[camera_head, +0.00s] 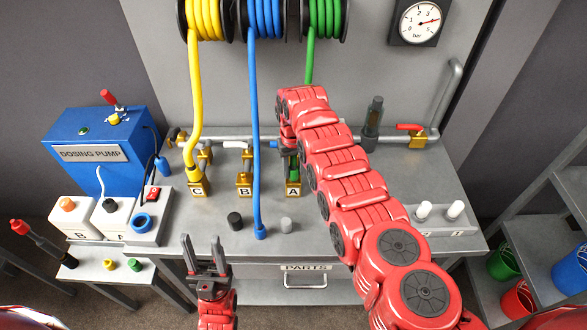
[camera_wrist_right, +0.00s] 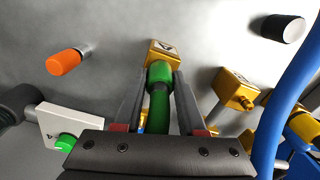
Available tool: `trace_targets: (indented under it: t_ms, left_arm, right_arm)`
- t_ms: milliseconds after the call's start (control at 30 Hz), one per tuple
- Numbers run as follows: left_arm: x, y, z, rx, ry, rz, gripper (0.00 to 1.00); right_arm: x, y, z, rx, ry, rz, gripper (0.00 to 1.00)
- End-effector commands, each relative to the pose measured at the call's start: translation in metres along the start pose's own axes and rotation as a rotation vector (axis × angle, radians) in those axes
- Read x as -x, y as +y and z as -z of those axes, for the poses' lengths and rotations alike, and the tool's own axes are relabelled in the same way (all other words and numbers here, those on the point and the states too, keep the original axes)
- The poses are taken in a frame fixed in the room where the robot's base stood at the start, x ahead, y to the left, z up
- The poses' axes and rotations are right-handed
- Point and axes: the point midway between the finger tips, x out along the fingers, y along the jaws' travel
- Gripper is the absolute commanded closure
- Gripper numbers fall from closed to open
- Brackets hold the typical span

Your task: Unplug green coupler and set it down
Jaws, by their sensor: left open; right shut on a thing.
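The green hose (camera_head: 309,66) hangs from its reel and goes down behind my right arm. In the right wrist view the green coupler (camera_wrist_right: 159,73) sits between my right fingers, its end at the gold block (camera_wrist_right: 164,47); I cannot tell how far it is seated. My right gripper (camera_wrist_right: 158,90) is shut on the coupler. In the head view my right gripper (camera_head: 290,158) is at the gold block labelled A (camera_head: 293,189), and the arm partly hides it. My left gripper (camera_head: 204,244) is open, empty and upright in front of the bench edge.
The yellow hose (camera_head: 194,100) runs to block C (camera_head: 198,188). The blue hose (camera_head: 256,130) hangs past block B (camera_head: 245,188) to the bench front. The blue dosing pump (camera_head: 75,130) is at left.

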Motion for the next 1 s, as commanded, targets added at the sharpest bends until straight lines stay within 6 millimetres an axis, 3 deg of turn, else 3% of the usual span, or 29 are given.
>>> trace_targets:
  t_ms: [600, 1000]
  left_arm:
    - [-0.002, 0.000, 0.000, 0.000, 0.000, 0.000, 0.50]
    - [-0.015, -0.001, 0.003, 0.000, 0.000, 0.000, 0.50]
  right_arm:
    - [0.003, 0.000, 0.000, 0.000, 0.000, 0.000, 1.00]
    - [0.020, 0.000, 0.001, -0.001, 0.003, 0.000, 1.00]
